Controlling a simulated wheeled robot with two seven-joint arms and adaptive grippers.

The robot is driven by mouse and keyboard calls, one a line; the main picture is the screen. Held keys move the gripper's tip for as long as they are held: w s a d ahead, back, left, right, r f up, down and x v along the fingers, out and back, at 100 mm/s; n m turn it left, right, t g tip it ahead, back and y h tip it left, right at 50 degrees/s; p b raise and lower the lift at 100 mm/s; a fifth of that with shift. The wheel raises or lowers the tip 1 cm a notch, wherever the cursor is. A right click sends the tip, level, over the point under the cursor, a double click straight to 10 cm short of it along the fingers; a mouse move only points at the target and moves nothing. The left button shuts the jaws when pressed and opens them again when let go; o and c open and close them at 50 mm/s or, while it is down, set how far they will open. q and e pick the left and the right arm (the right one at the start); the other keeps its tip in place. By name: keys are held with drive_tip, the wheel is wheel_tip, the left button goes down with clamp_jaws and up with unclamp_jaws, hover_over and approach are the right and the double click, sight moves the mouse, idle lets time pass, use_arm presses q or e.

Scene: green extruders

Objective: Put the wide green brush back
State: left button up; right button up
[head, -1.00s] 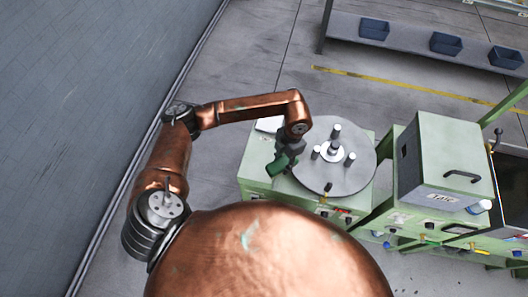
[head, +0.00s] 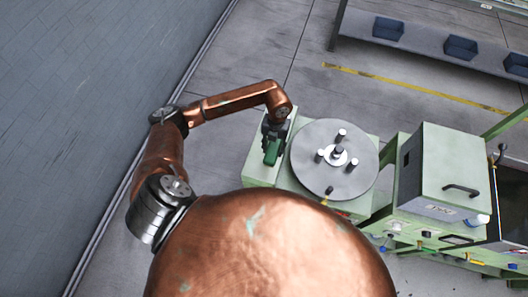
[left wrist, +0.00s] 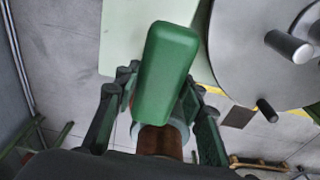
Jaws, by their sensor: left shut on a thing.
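The wide green brush (head: 272,150) is in my left gripper (head: 271,132), at the left side of the grey round plate in the head view. In the left wrist view the brush (left wrist: 166,62) is a green rounded block, seen close up between the two dark green fingers of my left gripper (left wrist: 160,108). The fingers are shut on it, one on each side. Its near end hides part of what lies beneath. My right gripper is not in view.
The grey round plate (head: 310,178) with several upright pegs sits on the light green machine (head: 258,175). A green box with a handle (head: 441,165) stands to the right. A shelf with blue bins (head: 461,47) is at the back. Floor is clear left of the machine.

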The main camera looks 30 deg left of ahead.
use_arm(q)
drive_tip(key=a+f, duration=0.2)
drive_tip(key=a+f+p, duration=0.1)
drive_tip(key=f, duration=0.1)
drive_tip(key=shift+s+a+f, duration=0.1)
drive_tip(key=shift+a+f, duration=0.25)
wheel_tip(320, 180, down, 3)
drive_tip(key=shift+a+f+p, duration=0.1)
drive_tip(key=shift+a+p, duration=0.05)
drive_tip(key=shift+p, duration=0.45)
drive_tip(key=shift+f, duration=0.15)
drive_tip(key=shift+f, duration=0.2)
drive_tip(key=o, duration=1.2)
drive_tip(key=shift+r, duration=0.2)
